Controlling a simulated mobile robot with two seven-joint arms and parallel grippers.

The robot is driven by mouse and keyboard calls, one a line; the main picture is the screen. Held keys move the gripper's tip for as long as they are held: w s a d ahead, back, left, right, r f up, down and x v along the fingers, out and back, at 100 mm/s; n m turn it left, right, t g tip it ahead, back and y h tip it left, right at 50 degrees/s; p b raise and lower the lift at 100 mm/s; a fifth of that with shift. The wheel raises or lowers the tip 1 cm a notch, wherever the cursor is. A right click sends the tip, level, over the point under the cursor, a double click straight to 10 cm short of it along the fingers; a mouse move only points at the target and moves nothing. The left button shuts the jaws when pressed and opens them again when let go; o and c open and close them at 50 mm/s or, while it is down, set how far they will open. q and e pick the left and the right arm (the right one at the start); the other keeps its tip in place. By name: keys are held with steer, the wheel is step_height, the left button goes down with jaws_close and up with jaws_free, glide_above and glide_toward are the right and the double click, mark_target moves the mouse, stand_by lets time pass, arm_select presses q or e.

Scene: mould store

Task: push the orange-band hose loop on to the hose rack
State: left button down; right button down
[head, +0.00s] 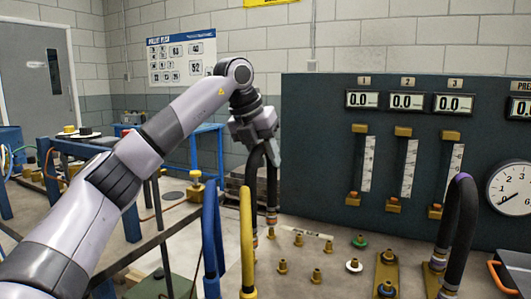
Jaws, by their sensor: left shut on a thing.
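A black hose loop (272,185) hangs in the middle of the head view, with an orange-brown band (271,210) low on its right leg. My left gripper (259,145) is shut on the top of this loop and holds it upright, with the legs pointing down. The loop's lower left end is partly hidden behind a yellow hose. I cannot tell for sure which part in view is the hose rack. My right gripper is not in view.
A blue hose (210,240) and a yellow hose (247,240) stand in front. Several brass fittings (298,240) stand on the bench. A purple-banded black hose (461,225) is at right, before the gauge panel (320,130). Blue frames stand left.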

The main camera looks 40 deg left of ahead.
arm_select(q)
steer(key=shift+r+p, duration=0.1)
steer(key=shift+p, duration=0.2)
stand_by(0.5)
steer(key=shift+f, duration=0.25)
stand_by(0.5)
steer(key=shift+f, duration=0.7)
stand_by(0.4)
steer(key=shift+f, duration=0.5)
stand_by(0.9)
stand_by(0.5)
steer(key=c, duration=0.7)
jaws_free()
steer(key=shift+c, duration=0.2)
